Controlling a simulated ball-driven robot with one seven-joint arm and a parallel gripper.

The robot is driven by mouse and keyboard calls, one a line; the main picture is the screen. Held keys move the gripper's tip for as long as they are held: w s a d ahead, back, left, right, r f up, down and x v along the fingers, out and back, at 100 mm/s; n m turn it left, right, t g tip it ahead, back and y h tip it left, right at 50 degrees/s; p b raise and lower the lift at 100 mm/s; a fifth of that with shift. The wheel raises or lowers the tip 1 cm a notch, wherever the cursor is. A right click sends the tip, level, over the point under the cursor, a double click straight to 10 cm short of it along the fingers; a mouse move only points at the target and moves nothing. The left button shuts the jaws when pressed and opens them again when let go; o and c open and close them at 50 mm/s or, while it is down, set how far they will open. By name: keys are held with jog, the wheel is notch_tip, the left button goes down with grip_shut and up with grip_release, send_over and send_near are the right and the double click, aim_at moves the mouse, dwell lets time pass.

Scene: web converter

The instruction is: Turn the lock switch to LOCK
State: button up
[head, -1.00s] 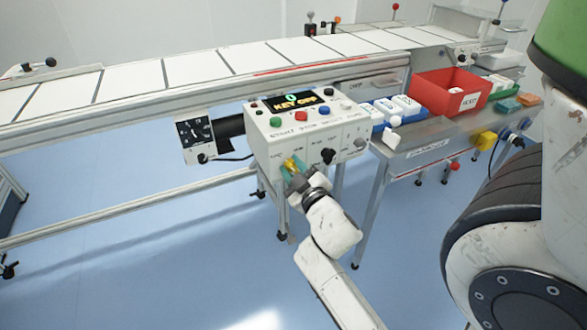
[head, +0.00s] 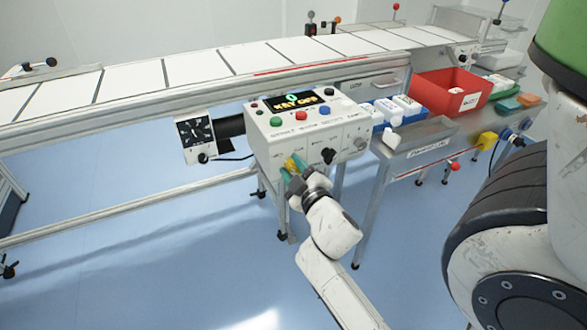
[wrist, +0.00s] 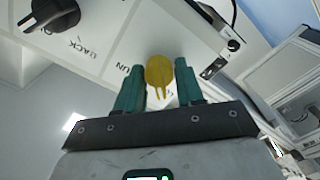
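A white control box (head: 310,132) stands in front of the conveyor, and its display reads KEY OFF. Low on its front is a yellow knob (head: 294,161). My gripper (head: 290,170), with green fingers, is at this knob. In the wrist view, the yellow knob (wrist: 159,72) lies between the two fingertips (wrist: 158,78), one on each side. The gaps are too small to tell whether the fingers touch it. Printed words BACK and UN show near it, partly covered. No LOCK label is readable, so I cannot tell which switch is the lock switch.
A black knob (head: 328,155) and a grey knob (head: 360,144) sit right of the yellow one. Coloured buttons are on the box top. A black dial panel (head: 195,134) hangs at its left. A red bin (head: 450,91) stands right. Floor in front is open.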

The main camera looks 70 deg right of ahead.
jog(key=o, duration=0.3)
jog(key=shift+b+v, duration=1.05)
jog(key=shift+v, duration=4.4)
jog(key=shift+w+f, duration=0.1)
